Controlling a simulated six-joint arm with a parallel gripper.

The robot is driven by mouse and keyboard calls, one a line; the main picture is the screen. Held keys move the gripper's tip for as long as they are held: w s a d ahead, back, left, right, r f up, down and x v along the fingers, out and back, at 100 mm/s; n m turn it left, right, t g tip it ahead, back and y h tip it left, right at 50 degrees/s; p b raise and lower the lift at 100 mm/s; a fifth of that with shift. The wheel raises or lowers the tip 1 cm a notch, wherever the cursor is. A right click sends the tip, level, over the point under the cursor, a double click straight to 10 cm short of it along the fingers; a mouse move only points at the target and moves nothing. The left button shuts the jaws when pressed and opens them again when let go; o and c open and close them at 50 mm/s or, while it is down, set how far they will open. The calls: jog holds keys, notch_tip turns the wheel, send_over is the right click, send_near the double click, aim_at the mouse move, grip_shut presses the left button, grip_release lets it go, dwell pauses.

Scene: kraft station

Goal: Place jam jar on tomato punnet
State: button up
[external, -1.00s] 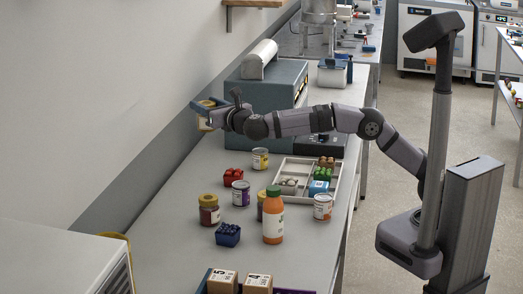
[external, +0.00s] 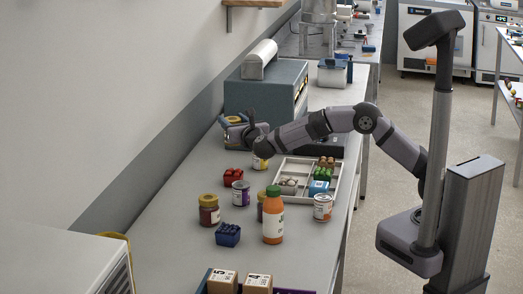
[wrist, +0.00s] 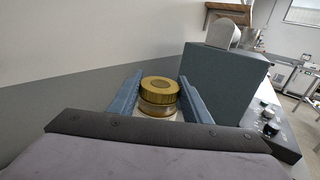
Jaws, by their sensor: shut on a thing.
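The jar with a gold lid (wrist: 159,92), taken as the jam jar, sits between the two blue fingers of my gripper (wrist: 158,97) in the wrist view. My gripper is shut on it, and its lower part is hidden. In the external view my gripper (external: 232,120) is above the bench, in front of the blue-grey machine; the jar is hard to make out there. The tomato punnet (external: 233,176), a small red pack, stands on the bench below and nearer the camera than my gripper, apart from it.
A yellow-labelled can (external: 259,163) stands close to the red punnet, partly behind my arm. A purple-labelled can (external: 240,193), gold-lidded jar (external: 209,210), blue punnet (external: 228,235) and orange bottle (external: 273,215) stand nearer. A white divided tray (external: 296,167) lies right.

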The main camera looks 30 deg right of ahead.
jog(key=shift+f+p, duration=0.8)
jog(key=shift+f, duration=3.9)
jog(key=shift+f, duration=0.2)
jog(key=o, duration=1.2)
jog(key=shift+o, duration=0.8)
jog(key=shift+r, duration=0.1)
jog(key=s+a+b, duration=0.1)
jog(key=s+b, duration=0.1)
jog(key=s, duration=0.5)
jog(key=shift+s, duration=0.25)
jog(key=shift+a, duration=0.1)
